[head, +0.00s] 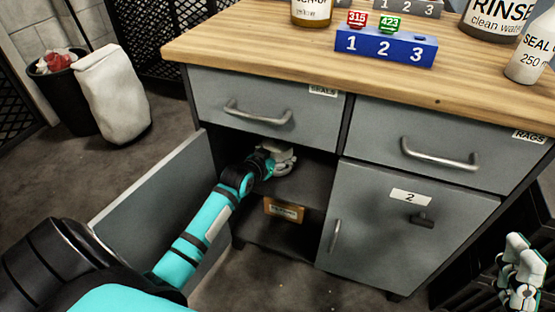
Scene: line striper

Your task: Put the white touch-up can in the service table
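The service table is a grey cabinet with a wooden top (250,42), two shut drawers, an open left door (165,190) and a shut right door marked 2 (385,220). My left arm reaches through the open left doorway. My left gripper (284,160) is inside the compartment above the inner shelf (305,188); its fingers are small, shadowed and partly hidden, so I cannot tell their state. I cannot make out a white touch-up can apart from the pale gripper. My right gripper (520,278) is at the lower right, outside the cabinet, with no can visible at it.
A labelled box (284,210) is in the lower compartment. On top are a blue 1-2-3 rack (385,48) with red and green tags, an amber jar (312,10), a rinse container (490,20) and a white seal bottle (532,52). A black bin (68,100) and white sack (113,95) stand left.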

